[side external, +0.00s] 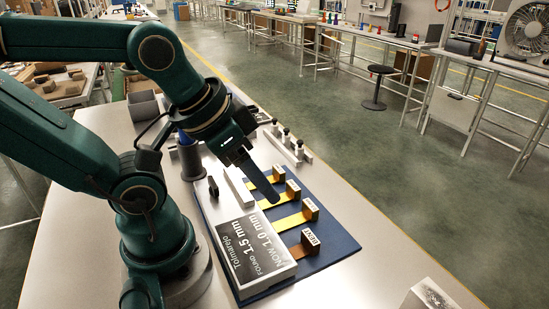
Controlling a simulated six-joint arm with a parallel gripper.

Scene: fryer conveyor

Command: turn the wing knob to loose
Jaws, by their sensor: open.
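My gripper (268,196) is at the centre of the side external view, its dark fingers slanting down to the right above the blue board (335,243). The fingers overlap from this side, and I see nothing held between them. A small dark upright piece (213,187), which looks like the wing knob, stands left of the fingers near the pale block's far end. It is apart from my gripper. It is too small to tell which way its wings point.
A label plate (252,250) reads "FOUND 1.5 mm, NOW 1.0 mm". Several brass strips (292,221) with tagged end blocks lie on the blue board. A rail (290,145) with dark-topped posts stands behind.

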